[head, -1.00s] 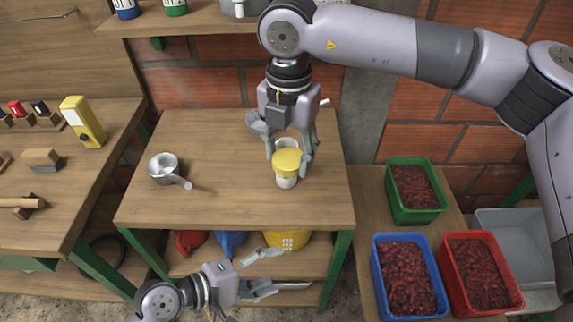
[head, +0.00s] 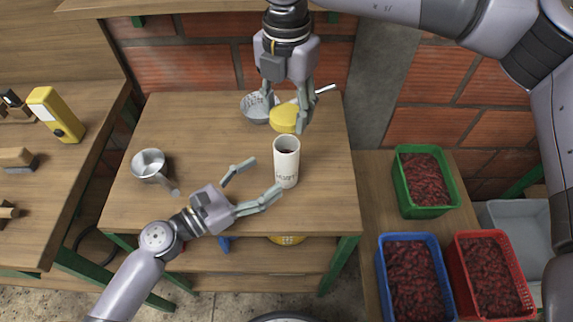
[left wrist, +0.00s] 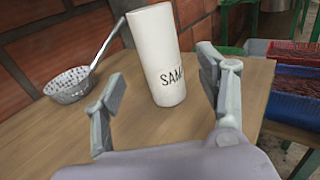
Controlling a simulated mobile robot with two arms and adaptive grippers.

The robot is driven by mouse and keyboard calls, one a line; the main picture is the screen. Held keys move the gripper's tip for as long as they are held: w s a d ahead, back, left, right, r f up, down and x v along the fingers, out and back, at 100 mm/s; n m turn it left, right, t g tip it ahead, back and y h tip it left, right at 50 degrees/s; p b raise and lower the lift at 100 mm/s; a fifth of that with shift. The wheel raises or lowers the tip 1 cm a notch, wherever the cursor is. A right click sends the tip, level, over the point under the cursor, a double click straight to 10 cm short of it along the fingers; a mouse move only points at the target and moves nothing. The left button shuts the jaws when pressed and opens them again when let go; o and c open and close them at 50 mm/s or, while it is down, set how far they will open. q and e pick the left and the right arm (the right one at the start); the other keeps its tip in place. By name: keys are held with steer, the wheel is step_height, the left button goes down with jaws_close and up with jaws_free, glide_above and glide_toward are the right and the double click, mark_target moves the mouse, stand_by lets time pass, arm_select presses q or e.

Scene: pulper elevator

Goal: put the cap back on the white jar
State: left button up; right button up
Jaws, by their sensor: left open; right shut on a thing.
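The white jar (head: 286,170) stands upright on the table (head: 215,120), its mouth uncovered and something dark inside. It also stands between the spread fingers in the left wrist view (left wrist: 160,60), with black lettering on its side. My right gripper (head: 286,116) points down and is shut on the yellow cap (head: 284,122). In the head view the cap appears just above and behind the jar's mouth, apart from it; its exact height is hard to tell. My left gripper (head: 262,181) is open and empty, its fingers towards the jar's left side; contact is not visible.
A strainer (head: 257,107) with a long handle lies behind the jar. A metal pot (head: 149,163) stands at the table's left. Green (head: 405,188), blue (head: 384,275) and red (head: 461,275) crates of red fruit stand to the right. The table's middle left is clear.

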mark_target(277, 168)
arm_select(q)
steer(key=x, duration=0.7)
steer(key=shift+w+d, duration=0.25)
steer(key=shift+c, duration=0.3)
jaws_close()
stand_by(0.4)
